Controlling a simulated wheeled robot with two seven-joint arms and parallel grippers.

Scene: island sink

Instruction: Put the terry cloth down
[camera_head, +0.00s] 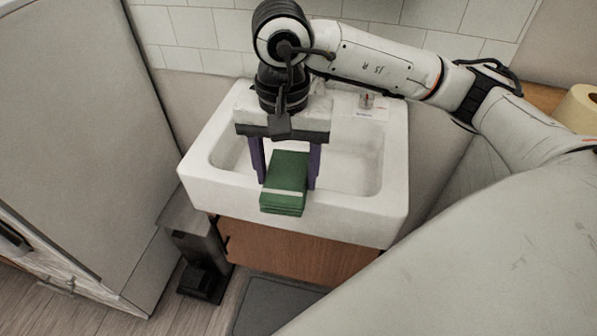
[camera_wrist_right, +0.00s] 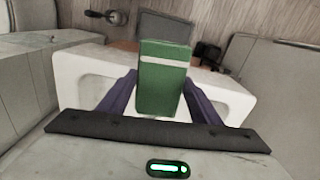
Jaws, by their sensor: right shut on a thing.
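The terry cloth (camera_head: 286,178) is a folded green cloth with a pale stripe. It also shows in the right wrist view (camera_wrist_right: 164,85), between the two purple fingers. My right gripper (camera_head: 287,178) points down over the front part of the white sink and is shut on the cloth. The cloth's near end overlaps the sink's front rim in the head view; whether it touches the rim I cannot tell. My left gripper is not in view.
The white sink (camera_head: 375,213) stands on a wooden cabinet (camera_head: 290,250) against a tiled wall. A dark pedal bin (camera_head: 200,265) is on the floor at the left, near a tall grey panel (camera_head: 75,120). A grey mat (camera_head: 275,305) lies in front. A paper roll (camera_head: 580,108) is at the right.

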